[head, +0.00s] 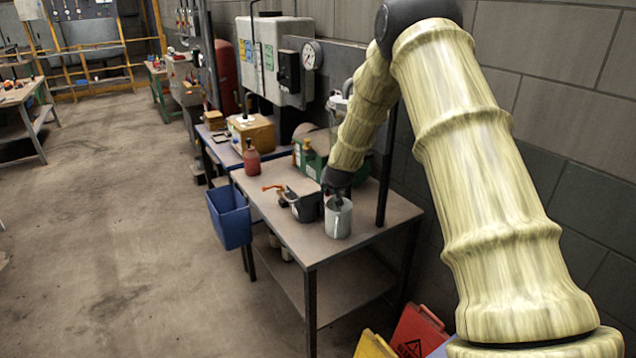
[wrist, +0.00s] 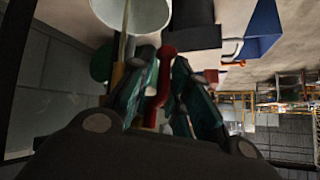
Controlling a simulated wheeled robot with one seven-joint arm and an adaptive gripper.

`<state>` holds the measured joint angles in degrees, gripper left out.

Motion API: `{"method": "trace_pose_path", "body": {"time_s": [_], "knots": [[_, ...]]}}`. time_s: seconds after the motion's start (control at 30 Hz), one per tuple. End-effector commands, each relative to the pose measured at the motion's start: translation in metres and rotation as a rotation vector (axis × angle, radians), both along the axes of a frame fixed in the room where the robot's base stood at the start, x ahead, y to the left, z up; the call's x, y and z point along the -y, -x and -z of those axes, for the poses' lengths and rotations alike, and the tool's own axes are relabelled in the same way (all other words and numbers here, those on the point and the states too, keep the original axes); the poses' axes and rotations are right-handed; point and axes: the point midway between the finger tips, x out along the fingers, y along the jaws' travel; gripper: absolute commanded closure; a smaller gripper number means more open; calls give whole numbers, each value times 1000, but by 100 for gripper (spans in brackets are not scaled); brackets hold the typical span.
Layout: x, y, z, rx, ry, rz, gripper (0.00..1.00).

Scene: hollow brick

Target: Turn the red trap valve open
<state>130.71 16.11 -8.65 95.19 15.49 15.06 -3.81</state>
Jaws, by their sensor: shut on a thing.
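The red valve handle (wrist: 164,62) shows in the wrist view as a rounded red lever running between my two fingers. My gripper (wrist: 160,75) is shut on it, with one dark green finger on each side. The lever's rounded tip stands clear of the fingers, and its lower part is partly hidden between them. In the head view my gripper (head: 337,190) is low over the workbench, behind a light grey mug. I cannot make out the red valve in the head view; my arm and gripper cover that area.
The grey mug (head: 338,220) stands close in front of my gripper; its pale rim shows in the wrist view (wrist: 148,14). A red bottle (head: 252,160) and blue bin (head: 230,215) are further left. The bench's front (head: 310,245) is clear.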

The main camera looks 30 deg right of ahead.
Motion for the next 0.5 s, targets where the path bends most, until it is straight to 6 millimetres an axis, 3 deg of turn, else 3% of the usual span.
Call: {"method": "trace_pose_path", "body": {"time_s": [0.43,0.47,0.5], "knots": [[4,3,1,-10,-1,4,100],[4,3,1,-10,-1,4,78],[4,3,1,-10,-1,4,70]]}}
